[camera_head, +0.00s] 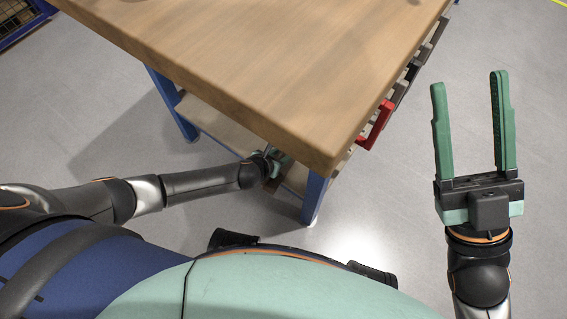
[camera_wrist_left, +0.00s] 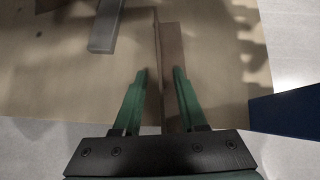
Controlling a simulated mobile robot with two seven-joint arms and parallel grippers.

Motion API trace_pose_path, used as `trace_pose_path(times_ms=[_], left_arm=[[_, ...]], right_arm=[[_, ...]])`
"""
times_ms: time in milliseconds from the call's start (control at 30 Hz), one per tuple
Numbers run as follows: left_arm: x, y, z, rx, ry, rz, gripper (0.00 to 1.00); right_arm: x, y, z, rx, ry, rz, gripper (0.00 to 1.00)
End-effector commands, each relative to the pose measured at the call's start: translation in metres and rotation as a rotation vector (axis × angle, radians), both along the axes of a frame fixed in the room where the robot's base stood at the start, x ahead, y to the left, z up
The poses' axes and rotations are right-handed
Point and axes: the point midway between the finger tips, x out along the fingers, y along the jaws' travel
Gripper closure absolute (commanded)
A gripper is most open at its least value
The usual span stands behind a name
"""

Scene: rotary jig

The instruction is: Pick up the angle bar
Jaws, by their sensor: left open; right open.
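A brown angle bar (camera_wrist_left: 172,50) lies lengthwise on the wooden lower shelf (camera_wrist_left: 220,60) in the left wrist view. My left gripper (camera_wrist_left: 161,72) is open, with its green fingers on either side of the bar's near part; I cannot tell whether either finger touches it. In the head view the left gripper (camera_head: 277,162) reaches in under the table top, which hides part of it. My right gripper (camera_head: 468,80) is open and empty, fingers pointing up, over the floor right of the table.
The workbench top (camera_head: 270,60) overhangs the left gripper. A blue table leg (camera_wrist_left: 285,107) stands right of it. A grey bar (camera_wrist_left: 105,28) lies on the shelf at upper left. A red part (camera_head: 376,125) juts from the bench's right side. Floor around my right arm is clear.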

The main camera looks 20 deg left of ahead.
Motion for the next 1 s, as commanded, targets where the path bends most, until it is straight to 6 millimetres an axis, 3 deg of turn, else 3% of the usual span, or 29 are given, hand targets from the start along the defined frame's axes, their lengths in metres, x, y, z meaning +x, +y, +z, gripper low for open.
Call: trace_pose_path(times_ms=[67, 367, 700, 1000], left_arm=[[0.0046, -0.0019, -0.0062, -0.001, -0.001, -0.001, 0.59], [0.0062, -0.0019, -0.0058, 0.000, 0.000, 0.000, 0.60], [0.0061, -0.0017, -0.0059, 0.000, 0.000, 0.000, 0.98], [0.0058, -0.0017, -0.0059, 0.000, 0.001, 0.000, 1.00]], right_arm=[[0.0003, 0.0008, -0.0071, 0.000, 0.001, -0.003, 0.43], [0.0003, 0.0011, -0.0058, 0.004, 0.001, -0.004, 0.43], [0.0002, 0.0007, -0.0056, 0.004, 0.000, -0.004, 0.43], [0.0001, 0.0006, -0.0063, -0.004, -0.001, -0.003, 0.43]])
